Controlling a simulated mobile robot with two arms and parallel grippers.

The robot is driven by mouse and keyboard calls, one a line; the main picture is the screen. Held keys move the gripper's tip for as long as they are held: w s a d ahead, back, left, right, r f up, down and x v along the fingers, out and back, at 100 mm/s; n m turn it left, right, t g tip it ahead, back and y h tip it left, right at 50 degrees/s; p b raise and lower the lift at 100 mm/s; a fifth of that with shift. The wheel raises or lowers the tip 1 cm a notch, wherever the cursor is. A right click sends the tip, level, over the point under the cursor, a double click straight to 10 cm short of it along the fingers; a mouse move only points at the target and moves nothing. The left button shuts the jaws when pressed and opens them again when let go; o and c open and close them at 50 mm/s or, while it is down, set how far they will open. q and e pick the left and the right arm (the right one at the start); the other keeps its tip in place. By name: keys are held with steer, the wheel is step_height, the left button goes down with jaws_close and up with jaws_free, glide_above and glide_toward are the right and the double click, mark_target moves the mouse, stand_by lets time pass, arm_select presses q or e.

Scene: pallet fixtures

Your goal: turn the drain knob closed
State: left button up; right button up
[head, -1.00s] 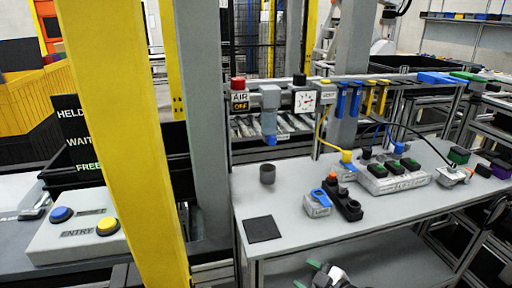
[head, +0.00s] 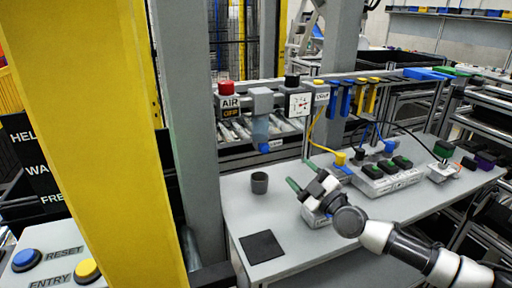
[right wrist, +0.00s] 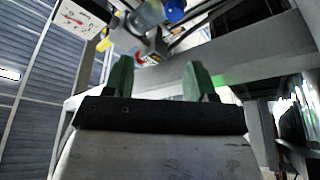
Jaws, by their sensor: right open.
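The drain knob (head: 270,147) is a small blue knob under the clear bowl (head: 261,129) of the air unit on the rail. The knob also shows at the top of the right wrist view (right wrist: 174,10). My right gripper (head: 301,175) is open, its green fingers apart with nothing between them. It is over the bench, below and to the right of the knob in the head view, and apart from it. The knob's exact turn position is too small to tell. My left gripper is not in view.
A red AIR knob (head: 225,87) and a gauge (head: 299,104) flank the bowl. A dark cup (head: 260,183) and a black mat (head: 262,247) lie on the grey bench (head: 235,215). A connector block (head: 385,180) with cables stands right. A yellow post (head: 95,140) stands left.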

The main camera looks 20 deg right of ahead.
steer(key=w, duration=0.1)
steer(key=b, duration=0.1)
glide_toward(267, 151)
step_height(267, 151, up, 2)
steer(key=w, duration=0.2)
steer(key=x, duration=0.2)
steer(key=f+b+x, duration=0.1)
steer(key=x, duration=0.1)
steer(key=b+x, duration=0.1)
steer(key=x, duration=0.1)
steer(key=shift+w+a+f, duration=0.15)
steer(key=shift+a, duration=0.25)
steer(key=shift+w, duration=0.45)
steer(key=shift+s, duration=0.1)
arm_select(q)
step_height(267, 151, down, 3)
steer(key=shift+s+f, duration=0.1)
arm_select(e)
steer(key=c, duration=0.9)
